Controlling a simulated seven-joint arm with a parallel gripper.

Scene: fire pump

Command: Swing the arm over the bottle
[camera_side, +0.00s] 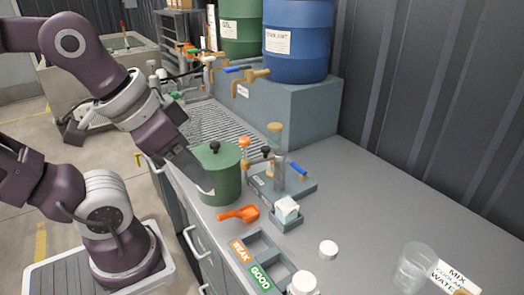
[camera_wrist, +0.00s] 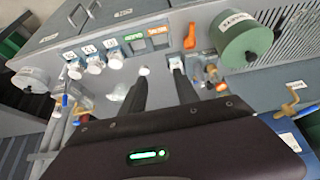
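A clear upright bottle or tube (camera_side: 278,172) with a tan top stands on a grey base plate (camera_side: 305,187) in the side view. Beside it are an orange ball (camera_side: 244,142) on a thin post and a black knob (camera_side: 265,151). A blue-handled piece (camera_side: 298,169) is on the plate's right. I cannot tell which part is the swinging arm. The bottle is unclear there.
The lidded green canister (camera_side: 222,180) stands close to my gripper. The bench's right middle is clear.

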